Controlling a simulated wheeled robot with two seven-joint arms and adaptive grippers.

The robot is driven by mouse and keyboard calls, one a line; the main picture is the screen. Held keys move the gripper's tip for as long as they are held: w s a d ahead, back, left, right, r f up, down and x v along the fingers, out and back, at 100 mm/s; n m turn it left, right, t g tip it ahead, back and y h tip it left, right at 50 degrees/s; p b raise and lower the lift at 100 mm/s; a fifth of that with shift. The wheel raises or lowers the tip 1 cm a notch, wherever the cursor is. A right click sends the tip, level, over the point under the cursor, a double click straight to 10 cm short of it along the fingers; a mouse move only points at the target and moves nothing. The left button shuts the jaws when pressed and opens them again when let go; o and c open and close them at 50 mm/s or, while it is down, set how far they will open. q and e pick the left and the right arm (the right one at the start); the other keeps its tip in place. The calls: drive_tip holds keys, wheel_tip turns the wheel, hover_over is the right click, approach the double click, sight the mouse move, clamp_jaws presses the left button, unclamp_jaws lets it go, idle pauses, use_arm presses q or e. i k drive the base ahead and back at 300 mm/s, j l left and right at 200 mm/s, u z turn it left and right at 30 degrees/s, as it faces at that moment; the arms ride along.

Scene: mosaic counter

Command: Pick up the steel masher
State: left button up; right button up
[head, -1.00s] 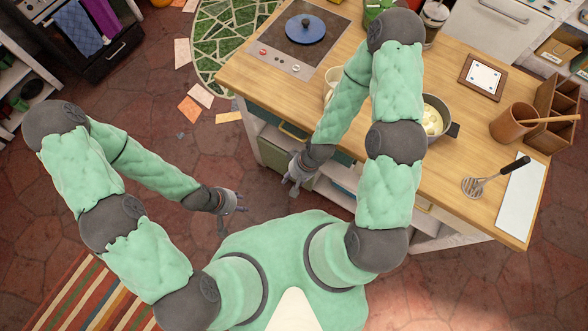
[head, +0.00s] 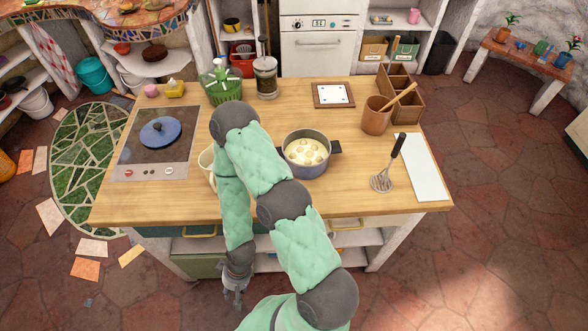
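The steel masher (head: 381,182) lies on the right part of the wooden counter in the head view. Its black handle points up and to the right, and its slotted steel head is toward the front. My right gripper (head: 234,298) hangs low in front of the counter's front side, well left of the masher and below the counter top. Its fingers look apart, and nothing shows between them. My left gripper is out of view.
A white board (head: 424,168) lies right beside the masher. A pot (head: 305,168) with pale lumps stands left of it. A wooden utensil cup (head: 377,116) and a wooden box rack (head: 407,106) stand behind. A hob with a blue lid (head: 160,131) is at the left.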

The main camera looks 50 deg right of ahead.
sight(397, 148)
drive_tip(key=z, duration=1.95)
